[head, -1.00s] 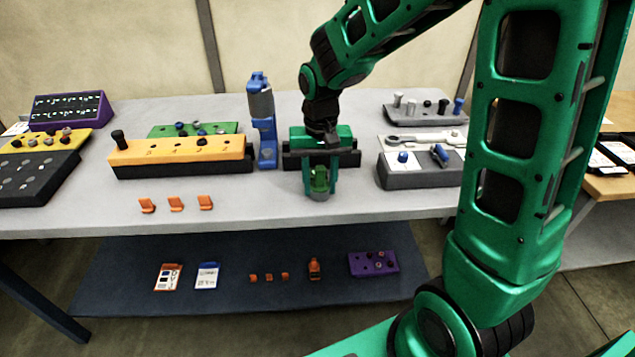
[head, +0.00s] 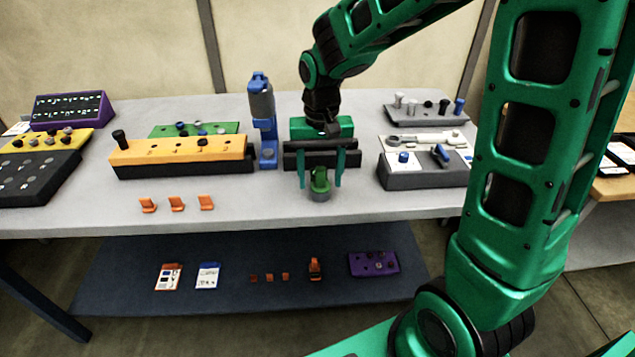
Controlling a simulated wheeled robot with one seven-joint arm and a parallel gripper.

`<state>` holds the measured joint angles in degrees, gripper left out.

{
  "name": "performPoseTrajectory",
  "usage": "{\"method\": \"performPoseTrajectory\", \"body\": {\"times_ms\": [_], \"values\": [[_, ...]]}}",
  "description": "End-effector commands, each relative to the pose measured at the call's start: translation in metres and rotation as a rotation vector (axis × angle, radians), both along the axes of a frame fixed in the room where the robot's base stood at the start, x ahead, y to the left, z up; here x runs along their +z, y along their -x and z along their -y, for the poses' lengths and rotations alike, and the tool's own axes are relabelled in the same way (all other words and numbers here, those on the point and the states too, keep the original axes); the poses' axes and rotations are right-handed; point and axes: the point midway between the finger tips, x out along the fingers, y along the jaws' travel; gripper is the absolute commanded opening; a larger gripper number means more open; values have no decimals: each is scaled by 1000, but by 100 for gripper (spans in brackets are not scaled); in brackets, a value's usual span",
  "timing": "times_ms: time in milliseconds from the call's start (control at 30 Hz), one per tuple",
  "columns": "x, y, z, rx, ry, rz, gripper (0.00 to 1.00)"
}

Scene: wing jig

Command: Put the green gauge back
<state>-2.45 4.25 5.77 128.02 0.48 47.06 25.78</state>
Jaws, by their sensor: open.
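The green gauge (head: 320,181) is a small green piece that stands upright on a grey round foot near the table's front edge. My gripper (head: 320,184) reaches down over it from behind. Its two green fingers are spread, one on each side of the gauge, with a visible gap to each. Whether the gauge's foot sits in a holder or straight on the table is too small to tell.
A dark slotted block (head: 300,158) stands just behind the gauge. A blue upright tool (head: 262,120) is to the left, beside an orange block (head: 180,150). A grey block (head: 425,175) is to the right. Orange clips (head: 177,203) lie front left.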

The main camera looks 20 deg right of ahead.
Motion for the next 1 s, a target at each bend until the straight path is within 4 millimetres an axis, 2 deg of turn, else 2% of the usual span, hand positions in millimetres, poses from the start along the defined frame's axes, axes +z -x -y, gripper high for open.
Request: {"method": "performPoseTrajectory", "body": {"times_ms": [100, 300, 500, 833, 933, 1000], "values": [[26, -1, 0, 0, -1, 7, 56], [64, -1, 0, 0, 0, 3, 56], [90, -1, 1, -1, 0, 2, 56], [98, 2, 4, -5, 1, 1, 56], [99, 14, 23, -25, 8, 3, 56], [99, 34, 48, -53, 17, 5, 56]]}}
